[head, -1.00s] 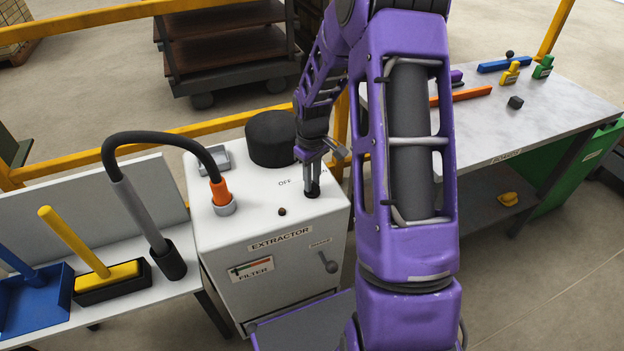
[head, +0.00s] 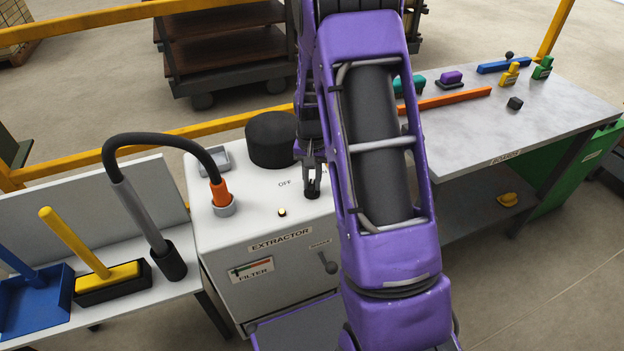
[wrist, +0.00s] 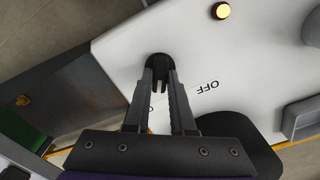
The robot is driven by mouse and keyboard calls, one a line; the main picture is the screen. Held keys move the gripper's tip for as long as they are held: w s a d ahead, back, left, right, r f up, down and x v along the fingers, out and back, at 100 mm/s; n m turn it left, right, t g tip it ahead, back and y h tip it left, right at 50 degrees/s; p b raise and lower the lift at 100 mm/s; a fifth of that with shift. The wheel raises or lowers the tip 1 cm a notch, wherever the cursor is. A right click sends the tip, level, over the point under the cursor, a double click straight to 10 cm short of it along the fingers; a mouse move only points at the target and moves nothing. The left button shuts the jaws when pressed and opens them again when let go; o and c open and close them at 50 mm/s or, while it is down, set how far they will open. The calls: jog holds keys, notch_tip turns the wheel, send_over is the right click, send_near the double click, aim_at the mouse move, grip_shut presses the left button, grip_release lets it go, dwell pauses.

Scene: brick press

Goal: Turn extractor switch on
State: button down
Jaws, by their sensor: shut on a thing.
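The extractor (head: 262,232) is a white cabinet with a labelled front. On its top is a dark rotary switch knob (wrist: 158,62), with an OFF label (wrist: 208,86) beside it. My gripper (wrist: 159,80) is shut on the switch knob, its two fingers on either side of it. In the head view my gripper (head: 312,186) stands at the right of the cabinet top, and my own arm covers part of that side. A small round lamp (head: 282,212) near the front of the top glows yellow, and it is also lit in the wrist view (wrist: 221,11).
A black cylinder (head: 271,140) stands behind the switch. An orange-ended hose (head: 221,192) rises from the cabinet's left. A grey tray (head: 209,158) sits at the back left. A worktable (head: 470,130) with coloured parts is at the right, and a yellow rail (head: 190,130) runs behind.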

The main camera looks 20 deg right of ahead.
aim_at(312, 184)
jog(key=shift+m, duration=1.3)
jog(key=c, duration=0.8)
grip_release()
jog(key=shift+o, duration=0.2)
notch_tip(312, 184, up, 17)
jog(key=p, duration=0.3)
jog(key=shift+r, duration=0.2)
